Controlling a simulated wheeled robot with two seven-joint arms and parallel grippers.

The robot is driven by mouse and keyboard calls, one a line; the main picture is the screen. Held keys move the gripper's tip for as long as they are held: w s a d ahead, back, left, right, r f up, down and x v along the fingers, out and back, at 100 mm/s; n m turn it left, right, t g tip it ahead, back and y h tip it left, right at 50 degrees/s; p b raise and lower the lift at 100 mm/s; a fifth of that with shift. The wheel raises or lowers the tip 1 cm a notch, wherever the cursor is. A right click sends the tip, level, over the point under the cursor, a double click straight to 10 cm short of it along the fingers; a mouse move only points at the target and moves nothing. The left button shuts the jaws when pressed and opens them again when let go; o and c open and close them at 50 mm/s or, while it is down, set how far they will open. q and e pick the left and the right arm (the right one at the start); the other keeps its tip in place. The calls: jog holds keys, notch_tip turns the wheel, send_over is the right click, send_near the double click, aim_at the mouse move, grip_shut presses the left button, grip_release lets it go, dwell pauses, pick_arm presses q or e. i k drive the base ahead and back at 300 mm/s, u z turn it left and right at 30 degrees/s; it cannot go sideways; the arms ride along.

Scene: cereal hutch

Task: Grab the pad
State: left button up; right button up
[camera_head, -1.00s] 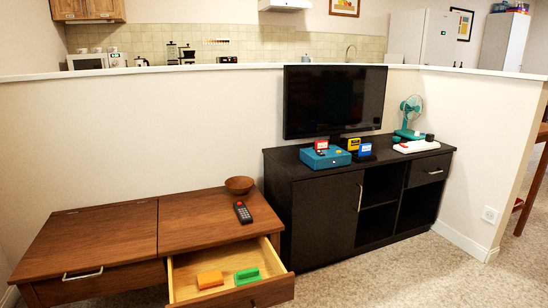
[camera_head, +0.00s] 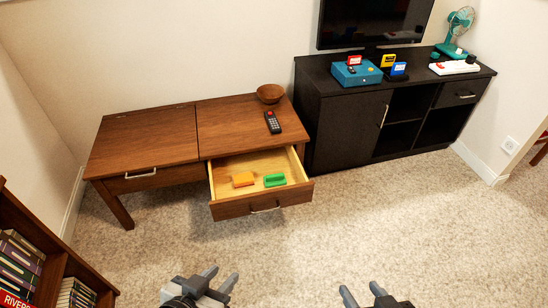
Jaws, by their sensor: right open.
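Two small block-like things lie in the open drawer (camera_head: 226,168) of the wooden table: an orange-yellow one (camera_head: 243,179) on the left and a green one (camera_head: 274,181) on the right. I cannot tell for sure which is the pad. My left gripper (camera_head: 220,275) is at the bottom edge, below and in front of the drawer, its fingers apart and empty. My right gripper (camera_head: 361,289) is at the bottom, further right, open and empty. Both are well apart from the drawer.
The wooden table (camera_head: 150,140) carries a bowl (camera_head: 270,93) and a remote (camera_head: 272,122). A black cabinet (camera_head: 345,130) with a teal box (camera_head: 356,74), a fan (camera_head: 458,30) and a television (camera_head: 370,20) stands right. A bookshelf (camera_head: 50,270) is at lower left. Carpet (camera_head: 400,220) is free in front.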

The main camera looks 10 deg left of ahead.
aim_at(279, 179)
jog(key=z, duration=1.25)
jog(key=i, duration=2.5)
jog(key=u, duration=3.9)
jog(key=i, duration=0.5)
jog(key=u, duration=0.05)
